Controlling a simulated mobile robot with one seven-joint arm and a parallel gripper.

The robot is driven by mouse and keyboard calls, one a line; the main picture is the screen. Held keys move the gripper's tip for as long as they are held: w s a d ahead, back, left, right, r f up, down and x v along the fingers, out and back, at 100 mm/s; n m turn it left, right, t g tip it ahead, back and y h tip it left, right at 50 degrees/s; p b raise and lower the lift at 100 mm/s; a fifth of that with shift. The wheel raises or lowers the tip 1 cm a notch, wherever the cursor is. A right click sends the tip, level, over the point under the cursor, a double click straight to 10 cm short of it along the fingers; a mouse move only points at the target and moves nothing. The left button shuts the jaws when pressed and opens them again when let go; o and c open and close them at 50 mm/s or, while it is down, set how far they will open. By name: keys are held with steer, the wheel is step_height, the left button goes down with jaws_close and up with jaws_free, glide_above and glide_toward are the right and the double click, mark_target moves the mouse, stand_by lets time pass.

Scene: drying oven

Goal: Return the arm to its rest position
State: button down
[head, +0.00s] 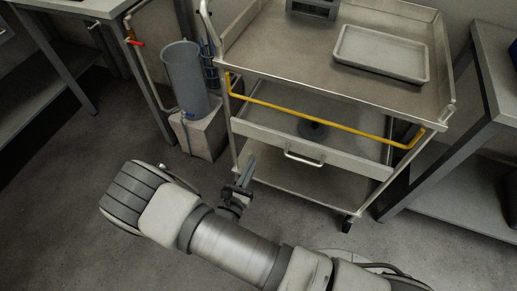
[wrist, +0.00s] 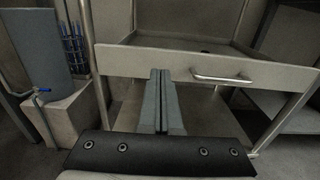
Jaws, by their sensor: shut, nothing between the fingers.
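My gripper (head: 246,172) shows in the head view at the end of my arm, in front of the metal cart (head: 290,60). In the wrist view, my gripper (wrist: 162,80) has its two fingers together with nothing between them. The fingertips point toward the front of the cart's drawer (wrist: 220,66), left of its handle (wrist: 222,79). I cannot tell the exact gap, but no contact shows. My arm lies low across the bottom of the head view.
A grey tray (head: 381,53) lies on the cart top. A yellow bar (head: 310,113) runs along its front. A grey cylinder (head: 185,78) stands on a block (head: 204,134) at left. Tables flank both sides. Floor (head: 60,200) at lower left is clear.

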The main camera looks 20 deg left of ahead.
steer(key=shift+s, duration=1.5)
steer(key=w+d+r+m+g+h, duration=0.3)
steer(key=d+r+m+g+h, duration=0.2)
steer(key=d+r+m, duration=0.25)
steer(key=w+d+r+m+g+h, duration=0.45)
steer(key=d+r+m, duration=0.25)
steer(key=r, duration=0.2)
steer(key=s+d+r+m+g+y, duration=0.2)
steer(key=s+d+r+m+g, duration=0.2)
steer(key=d+r+m, duration=0.25)
steer(key=s+d+r+m+g+y, duration=0.3)
steer(key=d+r+m+g, duration=0.15)
steer(key=d+m, duration=0.25)
steer(key=s+d+r+m+t+y, duration=0.3)
steer(key=s+r+m+t+y, duration=0.3)
steer(key=r+m, duration=0.3)
step_height(320, 180, up, 22)
steer(key=n+p, duration=0.1)
steer(key=p, duration=2)
steer(key=shift+f+n, duration=0.15)
steer(key=shift+n, duration=0.15)
